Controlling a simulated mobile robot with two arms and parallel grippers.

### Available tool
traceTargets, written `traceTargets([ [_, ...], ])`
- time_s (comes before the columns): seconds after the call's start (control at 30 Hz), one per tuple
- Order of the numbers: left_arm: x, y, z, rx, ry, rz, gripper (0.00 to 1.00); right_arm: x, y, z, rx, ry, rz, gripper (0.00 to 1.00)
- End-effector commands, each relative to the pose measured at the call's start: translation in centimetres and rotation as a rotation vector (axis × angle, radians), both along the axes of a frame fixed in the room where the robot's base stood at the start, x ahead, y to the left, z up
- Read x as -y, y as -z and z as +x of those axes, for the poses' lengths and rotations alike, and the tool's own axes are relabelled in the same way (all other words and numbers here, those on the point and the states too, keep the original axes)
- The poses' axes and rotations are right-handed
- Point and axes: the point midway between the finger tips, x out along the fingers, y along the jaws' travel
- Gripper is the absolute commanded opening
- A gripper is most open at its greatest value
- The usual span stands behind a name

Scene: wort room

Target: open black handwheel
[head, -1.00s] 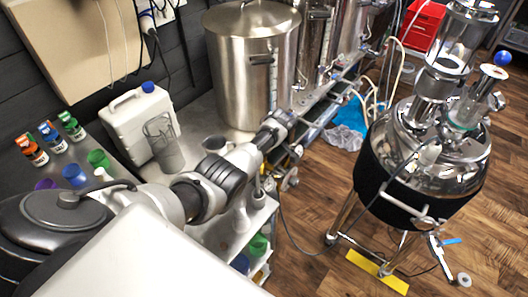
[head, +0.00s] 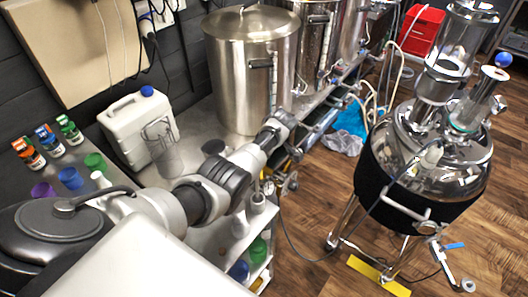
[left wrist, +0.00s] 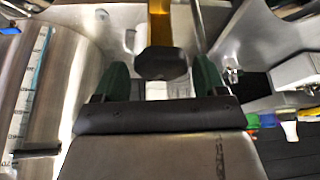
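In the left wrist view a black faceted knob, which looks like the handwheel (left wrist: 161,64), sits at the end of an amber-yellow stem (left wrist: 160,24). My left gripper (left wrist: 162,76) is open, with one green finger on each side of the knob. There seem to be gaps between knob and fingers; I cannot tell how deep the knob sits between them. In the head view my left arm reaches towards the steel kettles; its gripper and the handwheel are hidden there. My right gripper is in neither view.
A large steel kettle (head: 252,75) stands beside my left arm. A white jug (head: 140,125) and small coloured containers (head: 70,177) stand on the steel bench. A steel vessel on legs (head: 425,165) stands at right.

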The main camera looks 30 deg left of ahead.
Motion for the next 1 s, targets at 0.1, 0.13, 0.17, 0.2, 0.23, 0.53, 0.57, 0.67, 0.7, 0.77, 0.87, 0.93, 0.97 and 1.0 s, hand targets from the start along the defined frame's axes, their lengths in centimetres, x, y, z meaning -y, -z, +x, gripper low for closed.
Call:
traceTargets([
  [0.1,0.0,0.1,-0.1,-0.002,0.000,-0.001,0.81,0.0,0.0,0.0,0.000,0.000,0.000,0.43],
  [0.13,0.1,0.1,-0.1,-0.002,0.000,-0.001,0.81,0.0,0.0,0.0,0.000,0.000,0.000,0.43],
  [0.17,0.1,0.1,-0.1,-0.002,0.000,-0.001,0.81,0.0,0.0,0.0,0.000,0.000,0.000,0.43],
  [0.2,0.1,0.1,-0.1,-0.002,0.000,-0.002,0.81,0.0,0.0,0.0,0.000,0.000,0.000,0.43],
  [0.23,0.1,0.2,-0.1,-0.003,0.001,-0.002,0.81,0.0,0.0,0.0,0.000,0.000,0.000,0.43],
  [0.53,0.8,-1.6,0.0,0.000,0.002,-0.003,0.81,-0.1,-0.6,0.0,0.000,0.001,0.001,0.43],
  [0.57,1.0,-2.1,0.0,0.000,0.002,-0.003,0.81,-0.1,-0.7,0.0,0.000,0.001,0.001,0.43],
  [0.67,1.7,-3.7,0.1,0.001,0.003,-0.003,0.81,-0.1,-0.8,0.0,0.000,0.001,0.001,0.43],
  [0.7,2.0,-4.4,0.1,0.001,0.003,-0.003,0.81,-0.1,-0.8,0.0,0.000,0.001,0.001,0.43],
  [0.77,2.4,-5.4,0.1,0.002,0.002,-0.003,0.81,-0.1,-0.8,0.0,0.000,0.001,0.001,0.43],
  [0.87,3.1,-7.1,0.2,0.001,0.001,-0.002,0.81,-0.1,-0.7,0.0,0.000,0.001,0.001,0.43],
  [0.93,3.6,-8.1,0.2,0.000,0.002,-0.002,0.81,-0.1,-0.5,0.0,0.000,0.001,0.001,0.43],
  [0.97,3.7,-8.4,0.2,0.001,0.001,-0.002,0.81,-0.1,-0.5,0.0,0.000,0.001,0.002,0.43],
  [1.0,3.8,-8.8,0.2,-0.001,0.001,-0.002,0.81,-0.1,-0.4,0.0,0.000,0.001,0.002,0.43],
])
